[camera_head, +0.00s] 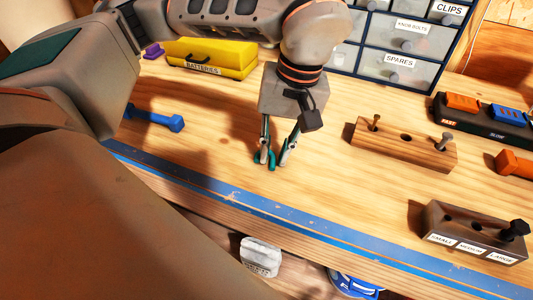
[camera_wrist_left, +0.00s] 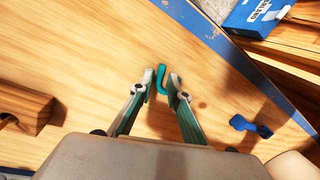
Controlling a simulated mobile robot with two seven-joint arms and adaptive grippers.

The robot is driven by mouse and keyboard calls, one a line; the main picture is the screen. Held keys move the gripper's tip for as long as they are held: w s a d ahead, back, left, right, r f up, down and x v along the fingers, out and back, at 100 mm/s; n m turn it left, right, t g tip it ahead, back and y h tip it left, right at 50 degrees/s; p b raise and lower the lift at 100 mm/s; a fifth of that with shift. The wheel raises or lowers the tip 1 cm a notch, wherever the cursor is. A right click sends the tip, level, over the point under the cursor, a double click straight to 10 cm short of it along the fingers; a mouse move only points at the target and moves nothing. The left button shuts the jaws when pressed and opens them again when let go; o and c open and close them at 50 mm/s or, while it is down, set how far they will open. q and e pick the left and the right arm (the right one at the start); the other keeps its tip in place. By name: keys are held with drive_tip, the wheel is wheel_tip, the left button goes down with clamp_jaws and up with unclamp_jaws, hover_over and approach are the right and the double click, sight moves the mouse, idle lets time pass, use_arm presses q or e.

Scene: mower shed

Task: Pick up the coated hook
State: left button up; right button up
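The teal coated hook (camera_head: 271,161) lies on the wooden bench top near the middle of the head view. In the left wrist view the hook (camera_wrist_left: 161,80) shows as a small curved piece between the fingertips. My left gripper (camera_head: 273,158) points down at the hook with its fingers apart. My right gripper is not in view.
A blue bolt-like piece (camera_head: 155,119) lies left of the hook. A wooden block with bolts (camera_head: 405,147) stands to the right, and a dark sizing block (camera_head: 470,236) sits nearer. A yellow case (camera_head: 212,57) and a drawer cabinet (camera_head: 397,45) stand behind. Blue edging (camera_head: 235,197) marks the front.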

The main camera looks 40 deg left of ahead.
use_arm(q)
clamp_jaws()
idle(0.3)
